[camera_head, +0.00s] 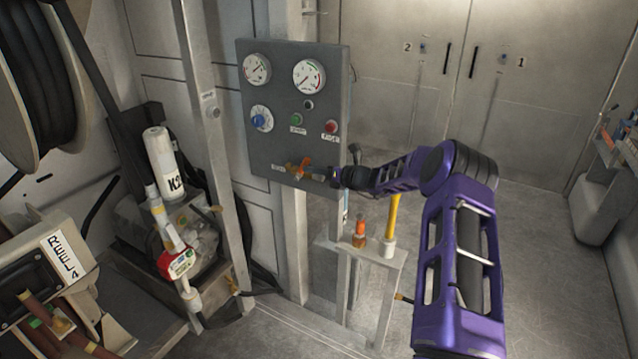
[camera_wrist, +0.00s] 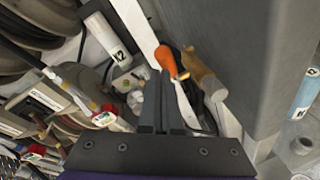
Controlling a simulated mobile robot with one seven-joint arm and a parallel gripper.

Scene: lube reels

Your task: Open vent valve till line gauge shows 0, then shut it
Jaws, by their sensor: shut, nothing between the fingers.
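The vent valve, with an orange lever handle (camera_head: 305,162) and a brass body (camera_head: 290,170), sits at the lower edge of a grey panel (camera_head: 270,155). Two round white dial gauges, a left one (camera_head: 257,69) and a right one (camera_head: 309,77), sit at the panel's top; their readings and labels are too small to read. My gripper (camera_head: 334,176) is shut and empty, just right of the valve. In the wrist view, my closed fingertips (camera_wrist: 163,80) lie close to the orange handle (camera_wrist: 166,61) and the brass body (camera_wrist: 199,70); I cannot tell whether they touch.
The panel also carries a blue knob (camera_head: 260,121), a green button (camera_head: 296,119) and a red button (camera_head: 331,126). Below stands a metal frame (camera_head: 375,255) with a yellow post (camera_head: 392,215). A hose reel (camera_head: 30,85) is at left.

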